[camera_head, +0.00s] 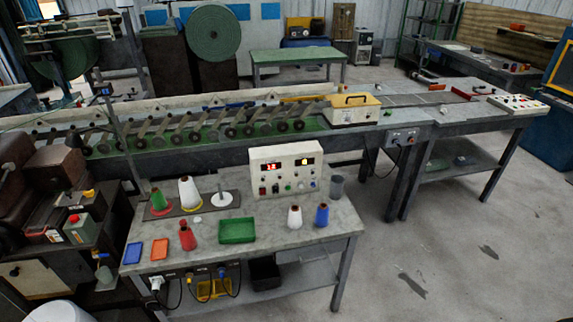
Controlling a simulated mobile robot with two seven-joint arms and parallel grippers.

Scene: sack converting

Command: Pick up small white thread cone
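A small white thread cone (294,217) stands upright on the grey workbench (265,247), in front of the control box. A blue thread cone (322,215) stands just to its right, with a small gap between them. A larger white cone (189,194) stands on the rack board (172,212) at the back left of the bench. Neither of my grippers shows in the head view.
A green tray (237,230) and a red cone (187,237) stand left of the small white cone. Behind are the control box (287,169) and a grey cup (336,187). Blue (133,252) and orange (159,249) trays lie at left. Floor right of the bench is clear.

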